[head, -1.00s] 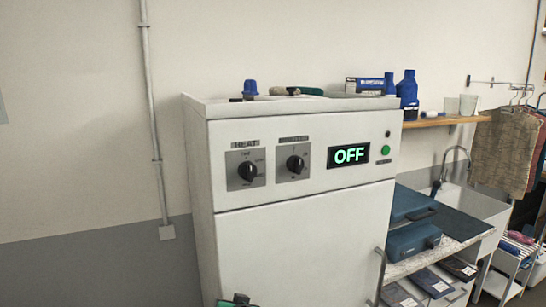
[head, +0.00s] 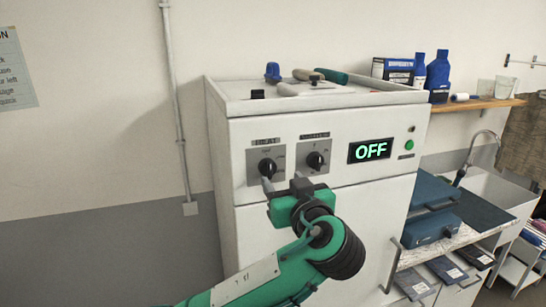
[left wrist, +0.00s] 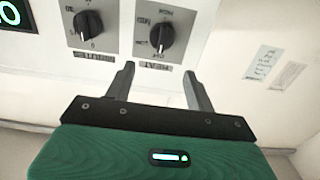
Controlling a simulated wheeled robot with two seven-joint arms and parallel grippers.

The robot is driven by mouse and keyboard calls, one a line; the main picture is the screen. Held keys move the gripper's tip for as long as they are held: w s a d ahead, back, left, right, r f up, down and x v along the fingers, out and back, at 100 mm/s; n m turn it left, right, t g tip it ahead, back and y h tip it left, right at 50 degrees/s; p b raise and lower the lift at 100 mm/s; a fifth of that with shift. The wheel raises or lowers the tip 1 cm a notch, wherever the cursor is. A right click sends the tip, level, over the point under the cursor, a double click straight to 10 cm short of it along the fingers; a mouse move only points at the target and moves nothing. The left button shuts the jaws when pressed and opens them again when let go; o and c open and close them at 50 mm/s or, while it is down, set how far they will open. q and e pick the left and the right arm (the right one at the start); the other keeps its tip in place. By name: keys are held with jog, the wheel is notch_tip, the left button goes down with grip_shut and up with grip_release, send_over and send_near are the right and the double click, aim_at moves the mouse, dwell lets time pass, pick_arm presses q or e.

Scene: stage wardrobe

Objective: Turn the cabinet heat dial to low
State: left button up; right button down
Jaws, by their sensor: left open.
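The heat dial (head: 267,167) is a black knob on a grey plate marked HEAT, at the left of the white cabinet's (head: 320,205) front. It also shows in the left wrist view (left wrist: 161,38), upside down, its white mark pointing toward the HEAT label side. The position words are too small to read surely. My left gripper (head: 281,185) is open and empty, just below the dial in the head view. In the left wrist view its two fingers (left wrist: 158,72) stand apart, with the dial beyond the gap. I see no contact. My right gripper is not in view.
A second black dial (head: 315,161), marked MINUTES, sits close right of the heat dial. A display (head: 370,150) reads OFF beside a green button (head: 409,145). A handle (head: 395,255) juts from the cabinet door. Tools (head: 318,76) lie on top.

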aim_at(271, 165)
pick_arm(q)
jog(key=p+x, duration=0.3)
jog(key=x, duration=0.4)
jog(key=shift+r+p, duration=0.1)
jog(key=shift+p, duration=0.25)
jog(key=shift+w+a, duration=0.2)
jog(key=shift+w, duration=0.45)
jog(key=shift+c, duration=0.2)
